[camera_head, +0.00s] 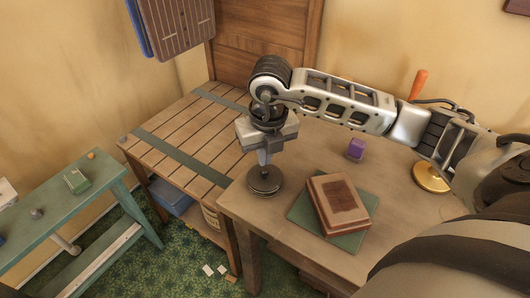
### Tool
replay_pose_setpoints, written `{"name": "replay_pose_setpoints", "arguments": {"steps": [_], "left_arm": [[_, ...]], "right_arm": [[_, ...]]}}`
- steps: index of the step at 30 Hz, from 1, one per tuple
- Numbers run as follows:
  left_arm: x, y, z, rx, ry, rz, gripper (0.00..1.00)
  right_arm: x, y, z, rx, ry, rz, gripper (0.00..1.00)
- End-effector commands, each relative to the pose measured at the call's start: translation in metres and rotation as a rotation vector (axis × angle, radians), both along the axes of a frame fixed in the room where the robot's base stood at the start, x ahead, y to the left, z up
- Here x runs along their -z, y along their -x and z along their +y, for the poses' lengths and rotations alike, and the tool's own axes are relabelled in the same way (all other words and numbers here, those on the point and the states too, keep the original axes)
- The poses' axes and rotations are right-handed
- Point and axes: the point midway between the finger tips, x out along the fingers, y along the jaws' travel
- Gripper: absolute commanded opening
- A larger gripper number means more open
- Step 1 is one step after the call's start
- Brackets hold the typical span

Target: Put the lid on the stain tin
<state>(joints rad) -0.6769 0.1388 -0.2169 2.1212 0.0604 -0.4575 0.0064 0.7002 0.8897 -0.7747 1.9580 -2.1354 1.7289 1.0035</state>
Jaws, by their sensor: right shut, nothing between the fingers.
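A low, dark round object (265,184) stands near the front left corner of the brown table. It looks like a short tin with a flat, dark lid-like top; I cannot tell lid and tin apart. My right gripper (264,159) points straight down just over it, shut and empty, its tips at or very near the middle of the top. I cannot tell whether they touch. A beige labelled can (211,218) is partly hidden on the low shelf to the left. My left gripper is not in view.
A brown box-like block (339,202) lies on a green book or board (357,239). A small purple block (356,148) and a gold disc (432,180) stand farther right, under and beside my right arm. The slatted bench (190,130) is mostly clear.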

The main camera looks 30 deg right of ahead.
Motion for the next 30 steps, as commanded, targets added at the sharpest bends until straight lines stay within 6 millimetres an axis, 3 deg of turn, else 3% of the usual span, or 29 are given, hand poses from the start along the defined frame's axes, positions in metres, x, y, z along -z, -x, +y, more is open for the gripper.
{"name": "replay_pose_setpoints", "arguments": {"steps": [17,30], "left_arm": [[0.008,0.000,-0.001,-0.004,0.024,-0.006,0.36],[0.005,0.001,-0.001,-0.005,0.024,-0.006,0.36]], "right_arm": [[0.019,0.000,0.000,0.000,0.001,0.000,0.00],[0.017,0.000,0.000,0.000,0.001,0.001,0.00]]}}
